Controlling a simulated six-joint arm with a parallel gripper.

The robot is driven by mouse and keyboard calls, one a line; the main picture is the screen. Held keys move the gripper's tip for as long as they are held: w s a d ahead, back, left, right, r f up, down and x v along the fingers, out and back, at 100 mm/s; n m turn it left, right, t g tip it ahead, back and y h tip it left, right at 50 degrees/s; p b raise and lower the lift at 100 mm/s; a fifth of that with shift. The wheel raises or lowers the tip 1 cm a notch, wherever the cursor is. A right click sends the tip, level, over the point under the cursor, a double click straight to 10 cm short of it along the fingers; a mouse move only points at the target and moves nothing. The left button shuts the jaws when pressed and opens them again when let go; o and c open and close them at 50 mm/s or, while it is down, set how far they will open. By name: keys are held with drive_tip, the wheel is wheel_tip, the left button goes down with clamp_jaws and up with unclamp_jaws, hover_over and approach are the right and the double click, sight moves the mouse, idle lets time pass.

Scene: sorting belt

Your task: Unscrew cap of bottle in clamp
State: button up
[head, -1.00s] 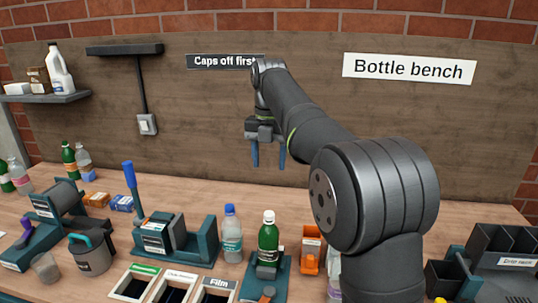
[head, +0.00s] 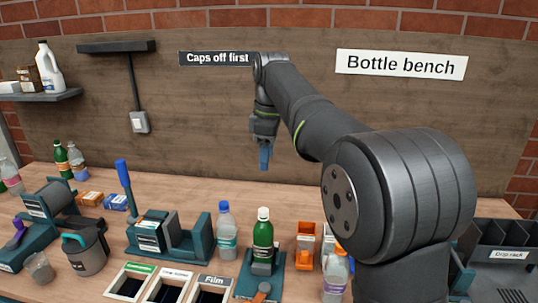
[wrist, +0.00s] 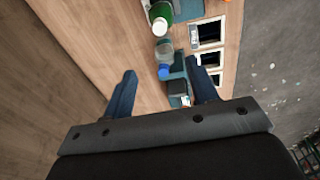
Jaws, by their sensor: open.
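My gripper (head: 264,166) is open and empty, in the air above and behind the bottle, clear of the cap. In the head view its fingers overlap, one in front of the other. In the wrist view the gripper (wrist: 163,84) shows its two blue fingers apart with nothing between them. The green bottle (wrist: 158,10) and its cap (wrist: 160,26) show at the top edge there, beyond the fingertips.
A clear bottle with a blue cap (head: 226,235) stands just left of the clamped bottle. An orange holder (head: 305,246) and another clear bottle (head: 335,278) are on the right. Labelled bins (head: 212,281) lie in front. A teal press with a blue handle (head: 123,180) stands left.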

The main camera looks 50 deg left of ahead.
drive_tip(key=m, duration=0.9)
approach(263, 210)
drive_tip(key=shift+y, duration=0.3)
drive_tip(key=f, duration=0.8)
drive_tip(key=shift+a+f, duration=0.1)
drive_tip(key=shift+a, duration=0.25)
drive_tip(key=c, duration=1.1)
drive_tip(key=shift+n+g, duration=0.4)
drive_tip(key=shift+n, duration=2)
drive_tip(key=shift+w+n, duration=0.1)
drive_tip(key=shift+n, duration=0.5)
drive_tip(key=n, duration=0.4)
drive_tip(key=shift+g, duration=0.3)
